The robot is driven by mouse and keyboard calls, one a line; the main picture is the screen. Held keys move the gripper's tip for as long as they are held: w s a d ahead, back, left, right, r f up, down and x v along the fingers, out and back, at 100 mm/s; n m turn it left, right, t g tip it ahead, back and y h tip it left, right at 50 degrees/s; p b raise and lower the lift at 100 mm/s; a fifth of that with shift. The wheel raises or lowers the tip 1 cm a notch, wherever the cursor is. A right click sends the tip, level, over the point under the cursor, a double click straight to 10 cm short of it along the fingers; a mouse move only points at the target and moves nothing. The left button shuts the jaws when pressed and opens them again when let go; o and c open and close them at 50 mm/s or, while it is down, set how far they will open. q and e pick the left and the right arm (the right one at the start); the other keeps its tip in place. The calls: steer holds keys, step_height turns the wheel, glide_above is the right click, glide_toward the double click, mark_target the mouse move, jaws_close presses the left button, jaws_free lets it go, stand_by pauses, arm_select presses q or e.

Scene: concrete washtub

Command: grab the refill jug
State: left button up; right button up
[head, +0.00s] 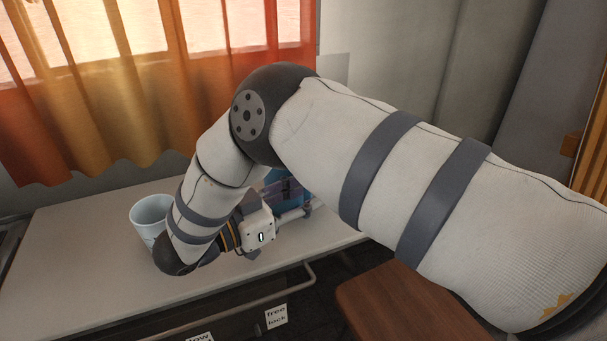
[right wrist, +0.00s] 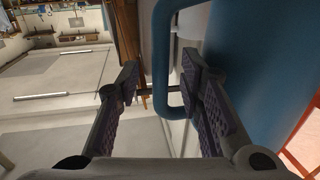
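The blue refill jug (right wrist: 243,60) fills the right of the right wrist view, with its loop handle (right wrist: 161,60) toward the left. In the head view only part of the blue jug (head: 276,177) shows behind my right arm. My right gripper (right wrist: 156,88) is open, with one finger on each side of the handle's outer bar. The right finger reaches toward the space between bar and jug body. A gap shows between the bar and the left finger. In the head view the right gripper (head: 297,212) is low over the table beside the jug. My left gripper is not in view.
A pale table (head: 90,240) carries the jug and a light-blue cup (head: 150,214), left of my right wrist. A metal rail (head: 240,300) runs along the table's front. A brown wooden stool (head: 395,305) stands at front right. Orange curtains (head: 110,70) hang behind.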

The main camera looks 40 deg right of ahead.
steer(key=shift+d, duration=0.3)
steer(key=shift+a, duration=0.25)
steer(key=c, duration=0.3)
jaws_close()
steer(key=shift+r, duration=0.2)
